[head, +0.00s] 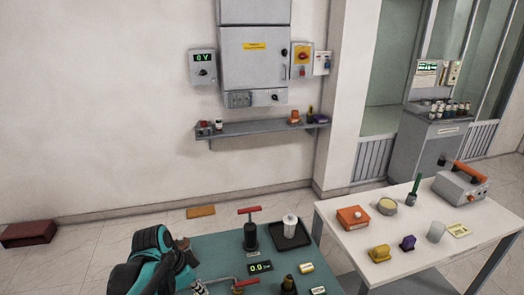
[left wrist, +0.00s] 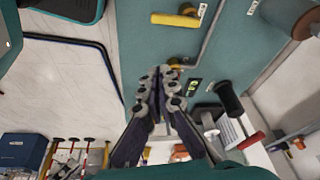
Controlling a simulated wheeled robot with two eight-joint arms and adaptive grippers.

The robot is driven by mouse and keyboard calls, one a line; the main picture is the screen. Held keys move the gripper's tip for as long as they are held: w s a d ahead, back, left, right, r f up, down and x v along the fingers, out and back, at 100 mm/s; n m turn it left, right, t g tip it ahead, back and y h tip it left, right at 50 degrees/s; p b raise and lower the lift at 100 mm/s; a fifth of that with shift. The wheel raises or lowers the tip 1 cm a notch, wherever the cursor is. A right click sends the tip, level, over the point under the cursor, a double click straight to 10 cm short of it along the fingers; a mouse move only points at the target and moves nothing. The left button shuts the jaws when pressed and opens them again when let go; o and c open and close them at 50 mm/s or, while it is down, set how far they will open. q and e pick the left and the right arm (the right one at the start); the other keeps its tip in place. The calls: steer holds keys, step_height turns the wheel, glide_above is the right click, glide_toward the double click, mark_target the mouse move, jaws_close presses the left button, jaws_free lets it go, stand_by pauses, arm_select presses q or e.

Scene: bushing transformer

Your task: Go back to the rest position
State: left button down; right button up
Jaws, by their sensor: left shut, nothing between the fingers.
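My left arm, teal and black, comes in at the bottom of the head view, at the left end of the green table (head: 215,247). My left gripper (left wrist: 163,72) is seen best in the left wrist view, where its grey jointed fingers meet at the tips. It is shut and empty, in front of the green table surface (left wrist: 140,50). My right gripper is in neither view.
The green table carries a black cylinder with a red T-handle (head: 250,230), a dark tray (head: 302,238) and a 0.0 display (head: 260,267). A white table (head: 340,245) with several items stands to the right. A wall shelf (head: 245,131) is behind. Floor at the left is open except a dark red box (head: 29,234).

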arm_select(q)
steer(key=s+n+t+y+b, duration=0.2)
steer(key=s+n+t, duration=0.2)
steer(key=s+n, duration=0.6)
steer(key=shift+s+f+n+t+y+b, duration=0.25)
steer(key=shift+s+n+t+y+b, duration=0.05)
steer(key=shift+s+n+t+b, duration=0.1)
